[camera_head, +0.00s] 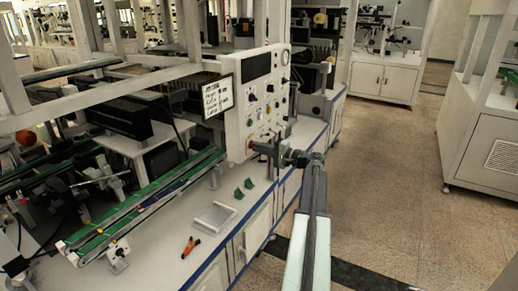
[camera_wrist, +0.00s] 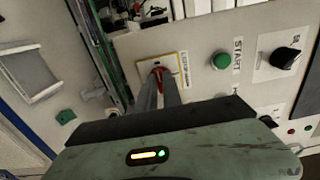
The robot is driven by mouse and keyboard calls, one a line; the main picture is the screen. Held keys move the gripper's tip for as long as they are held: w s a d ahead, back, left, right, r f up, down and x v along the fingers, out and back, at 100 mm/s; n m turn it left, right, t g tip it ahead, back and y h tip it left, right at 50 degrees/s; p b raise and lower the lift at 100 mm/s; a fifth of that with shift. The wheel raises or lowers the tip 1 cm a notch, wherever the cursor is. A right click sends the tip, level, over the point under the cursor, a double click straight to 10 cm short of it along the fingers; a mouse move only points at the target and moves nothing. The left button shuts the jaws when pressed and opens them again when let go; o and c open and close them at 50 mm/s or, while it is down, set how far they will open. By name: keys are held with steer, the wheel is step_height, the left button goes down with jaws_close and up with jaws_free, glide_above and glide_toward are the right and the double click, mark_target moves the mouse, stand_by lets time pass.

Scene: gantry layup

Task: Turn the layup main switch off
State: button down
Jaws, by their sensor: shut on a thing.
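The main switch (camera_wrist: 158,70) is a red rotary knob on a pale plate with a yellow border, on the control panel (camera_head: 240,132). In the wrist view my gripper (camera_wrist: 160,80) reaches the panel with its two fingers close together, shut on the red knob. The fingers hide much of the knob, so its turn angle is hard to tell.
On the panel, a green START button (camera_wrist: 221,60) and a black selector knob (camera_wrist: 286,58) sit to the right of the switch. On the bench lie a grey tray (camera_head: 214,217), green pieces (camera_head: 240,193) and an orange-handled tool (camera_head: 190,247). Open floor (camera_head: 390,190) lies to the right.

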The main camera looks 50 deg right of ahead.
stand_by(0.4)
steer(key=c, duration=1.5)
jaws_free()
steer(key=v, duration=0.7)
steer(key=shift+s, duration=0.4)
steer(key=shift+d, duration=0.1)
